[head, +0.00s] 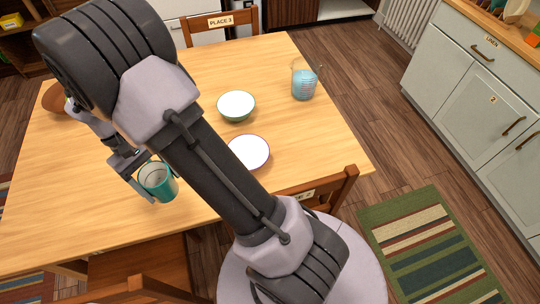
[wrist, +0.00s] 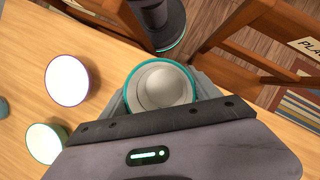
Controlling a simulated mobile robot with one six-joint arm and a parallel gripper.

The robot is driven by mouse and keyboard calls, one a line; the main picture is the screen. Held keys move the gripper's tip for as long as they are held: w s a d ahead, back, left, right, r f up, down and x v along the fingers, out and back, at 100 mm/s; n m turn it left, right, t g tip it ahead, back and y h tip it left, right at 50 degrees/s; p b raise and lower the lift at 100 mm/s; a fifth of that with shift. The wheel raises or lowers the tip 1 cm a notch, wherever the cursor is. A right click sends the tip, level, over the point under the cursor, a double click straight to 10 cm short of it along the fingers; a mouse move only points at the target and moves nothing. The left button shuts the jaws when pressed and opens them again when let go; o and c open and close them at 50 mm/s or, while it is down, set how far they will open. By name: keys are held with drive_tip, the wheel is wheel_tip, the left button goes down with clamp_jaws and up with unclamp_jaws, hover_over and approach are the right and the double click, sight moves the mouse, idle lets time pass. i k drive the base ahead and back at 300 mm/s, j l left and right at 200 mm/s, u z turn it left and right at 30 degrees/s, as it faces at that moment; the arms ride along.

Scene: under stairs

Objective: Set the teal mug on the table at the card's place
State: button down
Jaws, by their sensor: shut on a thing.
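The teal mug (head: 158,185) is upright at my gripper, over the near left part of the wooden table (head: 100,205). My gripper (head: 146,178) is shut on it, with fingers at its sides. In the wrist view the mug (wrist: 162,86) shows from above with a teal rim and pale, empty-looking inside, between the fingers of my gripper (wrist: 163,98). I cannot tell whether its base touches the table. A label reading PLACE 3 (head: 220,20) is on the far chair. Another label (head: 305,196), partly hidden, is on the right near chair. I see no separate card.
A green-rimmed bowl (head: 237,106), a purple-rimmed dish (head: 249,152) and a jug of blue liquid (head: 304,82) stand on the table's right half. A brown bowl (head: 55,98) is at the left edge. A chair (head: 135,285) stands at the near edge. The left tabletop is mostly clear.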

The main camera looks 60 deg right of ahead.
sight(300, 141)
drive_tip(key=k+l, duration=0.15)
drive_tip(key=l, duration=0.2)
drive_tip(key=k+l, duration=0.2)
drive_tip(key=l, duration=0.15)
drive_tip(key=k+l, duration=0.15)
drive_tip(key=l, duration=0.2)
drive_tip(key=k+l+z, duration=0.1)
drive_tip(key=l, duration=0.25)
drive_tip(key=k+j, duration=0.05)
drive_tip(key=k, duration=0.05)
